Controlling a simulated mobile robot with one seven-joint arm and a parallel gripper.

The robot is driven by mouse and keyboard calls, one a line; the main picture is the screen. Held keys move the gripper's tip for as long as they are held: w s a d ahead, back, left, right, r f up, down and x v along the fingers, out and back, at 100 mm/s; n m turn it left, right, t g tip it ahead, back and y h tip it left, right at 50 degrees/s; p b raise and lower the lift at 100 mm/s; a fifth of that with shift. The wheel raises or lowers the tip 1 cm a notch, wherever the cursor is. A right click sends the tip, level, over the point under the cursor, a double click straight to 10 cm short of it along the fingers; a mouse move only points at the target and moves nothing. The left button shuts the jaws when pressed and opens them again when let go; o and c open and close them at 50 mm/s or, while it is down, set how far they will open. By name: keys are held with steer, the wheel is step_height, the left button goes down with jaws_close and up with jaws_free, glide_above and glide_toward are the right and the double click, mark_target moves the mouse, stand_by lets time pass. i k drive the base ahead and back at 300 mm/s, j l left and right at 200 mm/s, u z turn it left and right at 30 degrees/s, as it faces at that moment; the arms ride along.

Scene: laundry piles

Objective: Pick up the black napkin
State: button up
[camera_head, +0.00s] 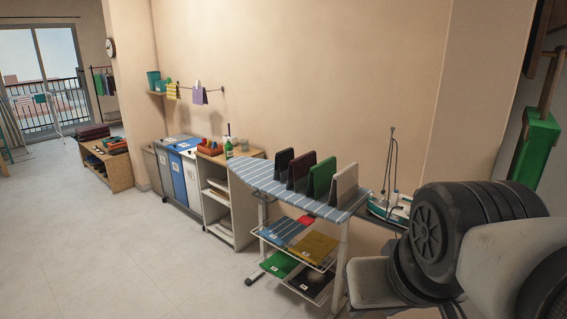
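Two black cloth-like items show. One is a thin black panel (283,163) standing upright at the left end of a row on the striped ironing board (255,175). The other is a flat black piece (318,277) with a pale tag, on the lower rack (332,284) under the board. I cannot tell which one is the black napkin. Dark red, green and grey-beige panels stand beside the upright one. My arm's links fill the right foreground, apart from both black items. My gripper's fingers are not in view.
An iron (392,205) sits at the board's right end. Blue and yellow folded cloths (313,247) lie on the upper rack. A wooden shelf unit (243,200) and bins (182,175) stand left along the wall. The tiled floor (130,250) at left is clear.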

mark_target(282, 158)
steer(key=i+z, duration=0.1)
steer(key=z, duration=1.25)
steer(key=i+j, duration=0.2)
steer(key=j, duration=0.35)
steer(key=i+j, duration=0.2)
steer(key=j, duration=0.4)
steer(key=i+j, duration=0.2)
steer(key=j, duration=0.35)
steer(key=i+j, duration=0.2)
steer(key=j, duration=0.4)
steer(key=i+j, duration=0.2)
steer(key=j, duration=0.35)
steer(key=i+j, duration=0.2)
steer(key=j, duration=0.4)
steer(key=i+j, duration=0.2)
steer(key=j, duration=0.35)
steer(key=i+j, duration=0.2)
steer(key=j, duration=0.35)
